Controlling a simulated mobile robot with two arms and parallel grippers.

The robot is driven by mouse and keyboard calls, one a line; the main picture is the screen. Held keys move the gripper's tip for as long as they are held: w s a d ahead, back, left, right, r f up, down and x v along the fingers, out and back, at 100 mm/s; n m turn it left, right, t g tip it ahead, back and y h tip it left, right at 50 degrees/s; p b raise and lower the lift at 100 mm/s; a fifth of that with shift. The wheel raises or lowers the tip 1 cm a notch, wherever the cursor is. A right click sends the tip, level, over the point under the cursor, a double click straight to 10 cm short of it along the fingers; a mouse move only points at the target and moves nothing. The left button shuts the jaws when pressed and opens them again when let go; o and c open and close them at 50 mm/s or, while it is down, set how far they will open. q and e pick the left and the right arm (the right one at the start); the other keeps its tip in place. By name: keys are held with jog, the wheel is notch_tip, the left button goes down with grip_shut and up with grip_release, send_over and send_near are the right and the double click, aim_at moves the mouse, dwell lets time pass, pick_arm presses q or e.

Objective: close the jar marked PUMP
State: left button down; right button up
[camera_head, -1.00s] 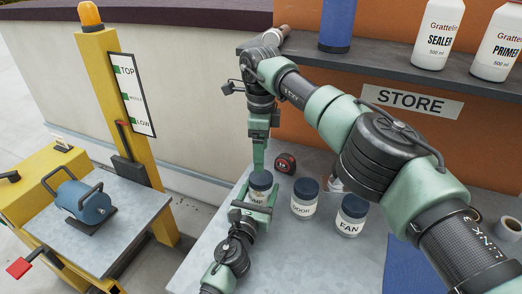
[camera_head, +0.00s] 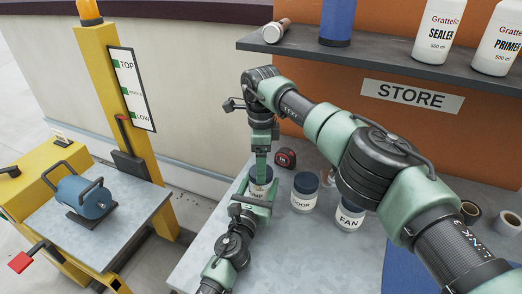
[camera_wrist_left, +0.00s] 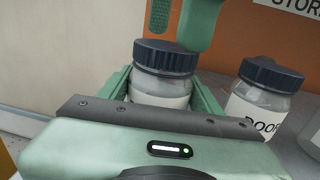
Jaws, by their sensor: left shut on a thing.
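The jar marked PUMP (camera_head: 257,190) stands upright on the grey table, its dark blue lid (camera_wrist_left: 165,55) sitting on its mouth. How tight the lid is cannot be seen. My left gripper (camera_head: 254,201) is shut around the jar's body, one finger on each side; the left wrist view shows the jar (camera_wrist_left: 160,91) between them. My right gripper (camera_head: 261,172) points down from above at the lid. In the left wrist view its two fingers (camera_wrist_left: 181,30) show spread with a gap between them, at the lid's top rim. Whether they touch the lid is unclear.
The DOOR jar (camera_head: 304,200) stands close on the right, with the FAN jar (camera_head: 347,218) beyond it. A red and black tape measure (camera_head: 285,157) lies behind. The STORE shelf (camera_head: 400,62) holds bottles above. A yellow lift with a blue drum (camera_head: 84,197) stands left.

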jog(key=shift+f, duration=1.15)
jog(key=c, duration=1.5)
jog(key=m, duration=0.5)
jog(key=shift+m, duration=0.3)
jog(key=m, duration=1.2)
jog(key=o, duration=1.6)
jog(key=shift+c, duration=0.2)
